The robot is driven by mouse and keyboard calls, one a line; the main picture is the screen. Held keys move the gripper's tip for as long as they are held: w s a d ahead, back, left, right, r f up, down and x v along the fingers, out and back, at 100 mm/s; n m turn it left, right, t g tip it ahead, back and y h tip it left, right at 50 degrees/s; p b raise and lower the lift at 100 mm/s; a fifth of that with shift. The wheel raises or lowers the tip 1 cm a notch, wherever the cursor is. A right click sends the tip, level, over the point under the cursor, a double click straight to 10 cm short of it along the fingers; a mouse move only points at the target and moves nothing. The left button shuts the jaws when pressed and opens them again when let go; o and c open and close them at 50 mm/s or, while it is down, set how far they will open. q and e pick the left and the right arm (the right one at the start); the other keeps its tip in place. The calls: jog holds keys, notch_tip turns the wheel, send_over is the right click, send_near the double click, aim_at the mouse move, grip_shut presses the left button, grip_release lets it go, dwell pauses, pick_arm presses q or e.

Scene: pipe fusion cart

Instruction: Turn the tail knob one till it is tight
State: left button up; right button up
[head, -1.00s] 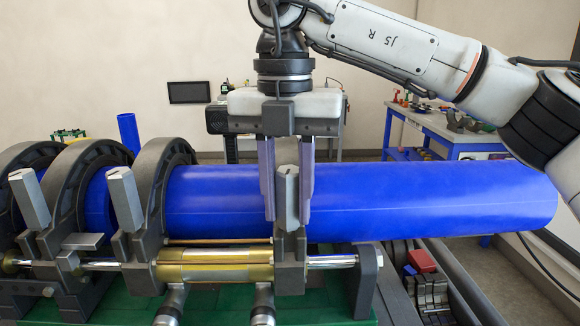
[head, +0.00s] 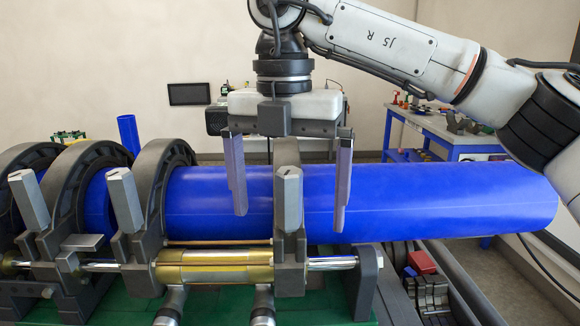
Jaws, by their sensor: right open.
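Grey upright faceted knobs stand along the front of the pipe clamp machine. The rightmost knob (head: 288,200), seemingly the tail knob, is at the clamp in front of the blue pipe (head: 430,198). My right gripper (head: 289,221) points down from above with its two fingers wide apart. One finger is left of this knob and the other right of it, with clear gaps and no contact visible. The other knobs (head: 126,200) (head: 29,199) are farther left. How tight the knob is cannot be seen. My left gripper is not in view.
Dark ring clamps (head: 153,190) hold the pipe at the left. A brass cylinder (head: 215,266) and steel rod run below the pipe. A blue workbench (head: 440,130) with small items stands at the back right. The space above the left clamps is free.

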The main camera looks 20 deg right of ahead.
aim_at(286, 173)
jog(key=shift+r+p, duration=2.6)
jog(key=shift+r, duration=0.45)
